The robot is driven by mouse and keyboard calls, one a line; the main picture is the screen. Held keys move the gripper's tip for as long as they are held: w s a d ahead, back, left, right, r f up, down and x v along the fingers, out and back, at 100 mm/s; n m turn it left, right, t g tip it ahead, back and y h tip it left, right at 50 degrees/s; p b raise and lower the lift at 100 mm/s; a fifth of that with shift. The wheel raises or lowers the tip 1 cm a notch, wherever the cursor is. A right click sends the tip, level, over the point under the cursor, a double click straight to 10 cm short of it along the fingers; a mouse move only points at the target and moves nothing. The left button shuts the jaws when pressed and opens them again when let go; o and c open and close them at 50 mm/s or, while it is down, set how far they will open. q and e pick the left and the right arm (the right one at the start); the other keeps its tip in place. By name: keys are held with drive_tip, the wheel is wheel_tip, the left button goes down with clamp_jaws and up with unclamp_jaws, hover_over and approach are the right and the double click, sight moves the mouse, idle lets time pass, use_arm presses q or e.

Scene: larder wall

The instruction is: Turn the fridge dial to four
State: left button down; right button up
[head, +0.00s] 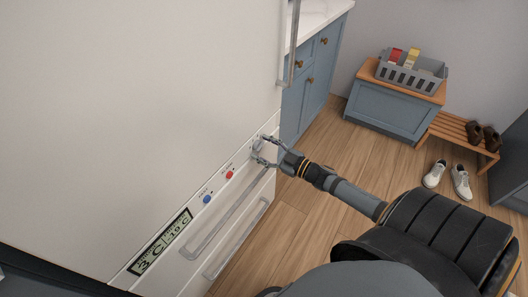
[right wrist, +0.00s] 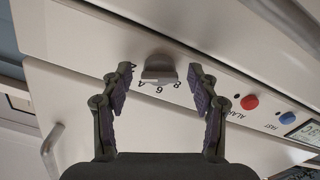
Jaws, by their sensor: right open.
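The fridge dial (right wrist: 158,70) is a small grey knob with a raised grip bar on the white fridge's control strip. Printed figures show around it in the right wrist view, upside down and partly hidden; I cannot tell which one it points to. In the head view the dial (head: 257,143) is small, at the strip's right end. My right gripper (head: 264,150) is open at the dial. In the right wrist view its fingers (right wrist: 160,78) stand either side of the knob, with a gap on both sides. My left gripper is not in view.
A red button (head: 229,175), a blue button (head: 207,199) and a display (head: 160,241) lie left of the dial on the strip. A long handle (head: 228,216) runs below. Blue cabinets (head: 310,85), a bench with a grey basket (head: 412,75) and shoes stand beyond open floor.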

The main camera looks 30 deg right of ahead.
drive_tip(key=c, duration=1.2)
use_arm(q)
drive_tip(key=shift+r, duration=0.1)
use_arm(e)
drive_tip(key=shift+r+n+p, duration=0.1)
drive_tip(key=shift+n+p, duration=0.5)
drive_tip(key=shift+n, duration=0.2)
drive_tip(key=shift+n+p, duration=0.5)
drive_tip(key=shift+n, duration=0.3)
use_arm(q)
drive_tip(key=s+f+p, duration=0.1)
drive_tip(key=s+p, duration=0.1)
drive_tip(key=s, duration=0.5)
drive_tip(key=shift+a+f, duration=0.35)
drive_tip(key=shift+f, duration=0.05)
use_arm(e)
drive_tip(key=shift+n, duration=2.7)
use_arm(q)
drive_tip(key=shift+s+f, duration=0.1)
